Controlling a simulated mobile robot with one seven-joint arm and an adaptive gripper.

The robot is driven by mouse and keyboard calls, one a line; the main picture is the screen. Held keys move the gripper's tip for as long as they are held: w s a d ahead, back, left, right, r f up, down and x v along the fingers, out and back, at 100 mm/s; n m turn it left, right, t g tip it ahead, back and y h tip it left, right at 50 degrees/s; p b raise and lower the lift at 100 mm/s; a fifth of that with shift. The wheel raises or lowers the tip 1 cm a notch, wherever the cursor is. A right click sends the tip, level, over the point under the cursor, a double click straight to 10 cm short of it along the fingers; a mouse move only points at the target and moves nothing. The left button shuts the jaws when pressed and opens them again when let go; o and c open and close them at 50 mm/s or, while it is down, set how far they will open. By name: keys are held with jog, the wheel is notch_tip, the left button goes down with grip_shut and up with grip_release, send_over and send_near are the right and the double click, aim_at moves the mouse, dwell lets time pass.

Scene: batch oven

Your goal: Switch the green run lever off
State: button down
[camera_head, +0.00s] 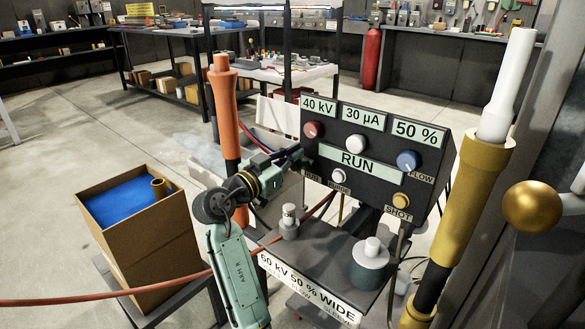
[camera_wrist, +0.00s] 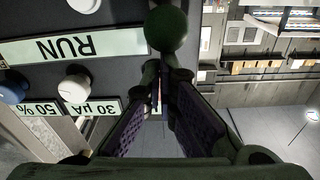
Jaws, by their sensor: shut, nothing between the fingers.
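The control panel (camera_head: 375,120) is black and carries a pale green RUN label (camera_head: 350,160). In the wrist view the panel is upside down, with its RUN label (camera_wrist: 75,47) at the upper left. A dark green ball knob (camera_wrist: 166,28), which looks like the run lever's end, shows just beyond my fingertips. My gripper (camera_wrist: 163,75) is shut and empty, its tips close to the knob; I cannot tell whether they touch it. In the head view my gripper (camera_head: 298,155) is at the panel's left edge beside RUN. The lever is hidden there by my gripper.
The panel has a red knob (camera_head: 313,130), a white knob (camera_head: 356,144), a blue knob (camera_head: 407,160) and a yellow knob (camera_head: 401,200). A cardboard box (camera_head: 150,240) stands lower left. A gold-and-white column (camera_head: 470,190) stands right.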

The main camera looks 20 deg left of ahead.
aim_at(295, 169)
jog(key=f+t+b, duration=0.1)
jog(key=b, duration=0.2)
jog(key=s+f+t+b, duration=0.1)
jog(key=f+b, duration=0.1)
jog(key=b, duration=0.2)
jog(key=shift+a+f+h, duration=0.15)
jog(key=shift+h, duration=0.25)
jog(key=t+b, duration=0.1)
jog(key=b, duration=0.3)
jog(key=f+t+h+b, duration=0.1)
jog(key=b, duration=0.2)
jog(key=shift+s+a+f+b, duration=0.1)
jog(key=shift+s+f+b, duration=0.15)
jog(key=shift+f+b, duration=0.1)
notch_tip(295, 169, down, 2)
jog(key=b, duration=0.5)
jog(key=shift+a+f, duration=0.1)
jog(key=shift+f, duration=0.2)
jog(key=s+a, duration=0.4)
jog(key=s, duration=0.8)
jog(key=shift+s+a+r, duration=0.2)
jog(key=shift+s+a, duration=0.05)
jog(key=shift+a, duration=0.1)
